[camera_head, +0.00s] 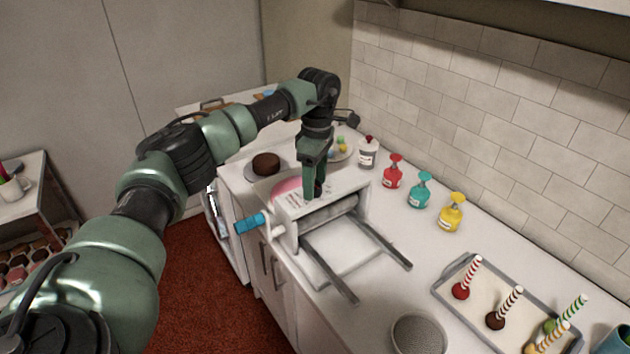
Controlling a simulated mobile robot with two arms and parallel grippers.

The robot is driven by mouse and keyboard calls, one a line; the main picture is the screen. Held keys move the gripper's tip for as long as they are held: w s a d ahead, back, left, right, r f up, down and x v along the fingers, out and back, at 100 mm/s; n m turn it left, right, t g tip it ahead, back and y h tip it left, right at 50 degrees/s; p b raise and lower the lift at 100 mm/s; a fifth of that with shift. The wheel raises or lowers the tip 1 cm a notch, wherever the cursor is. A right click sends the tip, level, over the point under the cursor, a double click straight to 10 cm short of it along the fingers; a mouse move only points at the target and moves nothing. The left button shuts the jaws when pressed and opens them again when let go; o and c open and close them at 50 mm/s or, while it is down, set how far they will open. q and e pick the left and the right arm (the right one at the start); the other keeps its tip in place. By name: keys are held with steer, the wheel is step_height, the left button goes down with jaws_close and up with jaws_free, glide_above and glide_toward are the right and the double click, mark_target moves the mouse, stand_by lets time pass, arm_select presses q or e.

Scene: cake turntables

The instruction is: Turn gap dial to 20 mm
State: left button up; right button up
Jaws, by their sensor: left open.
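A white roller machine (288,240) stands on the white counter, with two dark rails reaching toward the front. A blue handle (250,223) sticks out from its left side. Pink material (287,187) shows behind its top. My left gripper (314,194) points down at the top panel of the machine, close above or touching it; I cannot tell which. It is open. The gap dial and its marks cannot be made out, and my gripper may cover the dial. My right gripper is not in view.
A tray (447,292) with striped cake pops lies at the right. Red (393,175), teal (420,193) and yellow (451,215) bottles stand along the tiled wall. A chocolate cake (266,163) sits behind the machine. A round grey sieve-like thing (419,335) is at the front.

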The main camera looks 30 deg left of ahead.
mark_target(316, 183)
arm_select(q)
steer(key=shift+w+r+b, duration=0.15)
steer(key=shift+r+b, duration=0.15)
steer(key=shift+r, duration=0.25)
step_height(316, 183, up, 6)
steer(key=shift+w+f+b, duration=0.15)
steer(key=shift+f+b, duration=0.1)
steer(key=shift+b, duration=0.5)
steer(key=shift+r, duration=0.6)
